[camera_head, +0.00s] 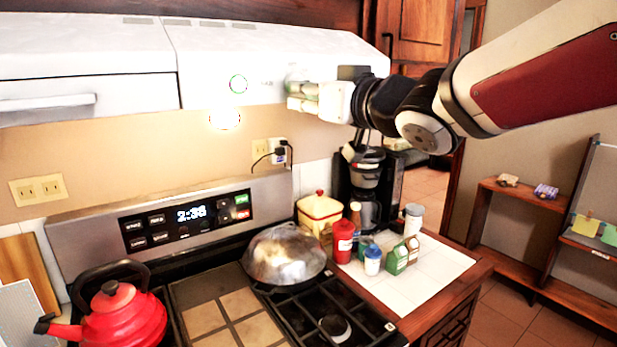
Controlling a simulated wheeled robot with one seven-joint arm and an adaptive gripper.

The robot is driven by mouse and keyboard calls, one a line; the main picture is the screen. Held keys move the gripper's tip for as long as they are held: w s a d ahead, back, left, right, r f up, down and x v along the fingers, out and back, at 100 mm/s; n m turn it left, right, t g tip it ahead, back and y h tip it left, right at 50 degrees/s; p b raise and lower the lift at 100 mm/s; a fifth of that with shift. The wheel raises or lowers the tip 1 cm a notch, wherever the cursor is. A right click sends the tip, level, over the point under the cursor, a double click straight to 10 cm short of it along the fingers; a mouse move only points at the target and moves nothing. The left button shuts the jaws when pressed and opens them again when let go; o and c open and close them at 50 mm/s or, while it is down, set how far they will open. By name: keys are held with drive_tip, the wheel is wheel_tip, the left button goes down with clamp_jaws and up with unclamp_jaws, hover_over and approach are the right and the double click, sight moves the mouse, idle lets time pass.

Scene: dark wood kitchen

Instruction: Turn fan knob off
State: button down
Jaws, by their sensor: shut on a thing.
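The white range hood (250,60) spans the upper left, above the stove. My gripper (300,91) reaches in from the right, with its tips at the right part of the hood's front face. It is shut at the place of the fan knob, which the fingers hide. The knob's turn cannot be seen. A round control with a green ring (238,84) shows on the hood face, left of my gripper and apart from it. A bright lamp (225,118) glows under the hood's front edge.
The stove below holds a red kettle (118,312) and a domed metal pan (284,255). A coffee maker (369,185) stands below my wrist. Several bottles (343,241) stand on the right counter. Open wooden shelves (540,220) stand at the far right.

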drive_tip(key=p+v, duration=0.2)
drive_tip(key=v, duration=0.4)
drive_tip(key=shift+d+f, duration=0.35)
drive_tip(key=shift+f, duration=0.05)
drive_tip(key=shift+w+d, duration=0.1)
drive_tip(key=shift+w, duration=0.05)
drive_tip(key=s+d+f+m+g+h, duration=0.1)
drive_tip(key=s+d+f+m+h, duration=0.3)
drive_tip(key=d, duration=0.4)
drive_tip(key=s+d+f+m+g+h, duration=0.1)
drive_tip(key=s+d+f+m+h, duration=0.15)
drive_tip(key=d+f+h, duration=0.35)
drive_tip(key=s+f+g, duration=0.3)
drive_tip(key=s+f, duration=0.2)
drive_tip(key=s, duration=0.3)
drive_tip(key=s+f+g+b, duration=0.1)
drive_tip(key=s+f+g, duration=0.3)
drive_tip(key=s, duration=0.5)
drive_tip(key=shift+d+f+b, duration=0.3)
drive_tip(key=shift+d+f, duration=0.2)
drive_tip(key=shift+f, duration=0.15)
drive_tip(key=shift+s+m, duration=0.15)
drive_tip(key=shift+m, duration=0.1)
